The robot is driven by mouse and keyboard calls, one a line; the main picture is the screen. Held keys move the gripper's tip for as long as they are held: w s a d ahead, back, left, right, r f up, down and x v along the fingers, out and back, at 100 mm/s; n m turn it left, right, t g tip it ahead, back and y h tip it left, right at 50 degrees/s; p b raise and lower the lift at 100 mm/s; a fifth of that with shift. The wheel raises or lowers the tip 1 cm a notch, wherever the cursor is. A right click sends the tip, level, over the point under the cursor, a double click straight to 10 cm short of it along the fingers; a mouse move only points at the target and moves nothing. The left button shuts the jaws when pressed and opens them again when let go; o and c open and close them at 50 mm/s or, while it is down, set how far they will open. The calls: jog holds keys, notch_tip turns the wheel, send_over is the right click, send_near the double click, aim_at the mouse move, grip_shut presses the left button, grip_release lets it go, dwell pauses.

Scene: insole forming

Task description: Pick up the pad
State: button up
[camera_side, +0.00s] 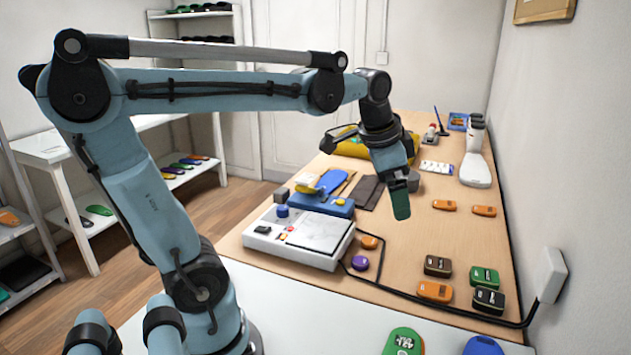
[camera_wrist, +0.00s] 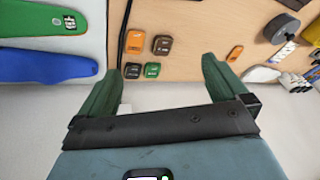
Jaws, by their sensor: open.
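Several small pads lie on the wooden table, and I cannot tell which one is the task's pad. In the side view, a brown pad (camera_side: 438,266), a green pad (camera_side: 484,277), an orange pad (camera_side: 434,291) and a black pad (camera_side: 488,300) form a cluster at right. The wrist view shows this cluster too, with its orange pad (camera_wrist: 135,41), brown pad (camera_wrist: 162,45), black pad (camera_wrist: 131,70) and green pad (camera_wrist: 152,70) beyond my fingers. My gripper (camera_side: 401,203) is raised above the table, apart from the pads. Its green fingers (camera_wrist: 162,68) are spread and empty.
Two more orange pads (camera_side: 444,205) (camera_side: 484,210) lie farther back. A white device (camera_side: 285,250) stands left of the cluster, with a purple knob-like piece (camera_side: 360,263) beside it. A black cable runs past the cluster to a wall box (camera_side: 551,275).

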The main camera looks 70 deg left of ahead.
jog(key=s+d+f+n+t, duration=0.2)
jog(key=s+d+f+n, duration=0.1)
jog(key=s+d+f, duration=0.2)
jog(key=shift+s+d+f+t+h, duration=0.2)
jog(key=shift+d+f+t+h, duration=0.1)
jog(key=shift+d+f, duration=0.35)
jog(key=shift+s+d+f+n, duration=0.15)
jog(key=shift+d+n, duration=0.05)
jog(key=shift+n, duration=0.2)
jog(key=shift+c, duration=0.8)
jog(key=shift+d+f, duration=0.1)
jog(key=c, duration=0.4)
jog(key=m+g, duration=0.2)
jog(key=g, duration=0.5)
send_over(368, 240)
notch_tip(368, 240, down, 2)
jog(key=shift+n, duration=0.3)
jog(key=shift+d+f, duration=0.1)
jog(key=shift+f, duration=5.7)
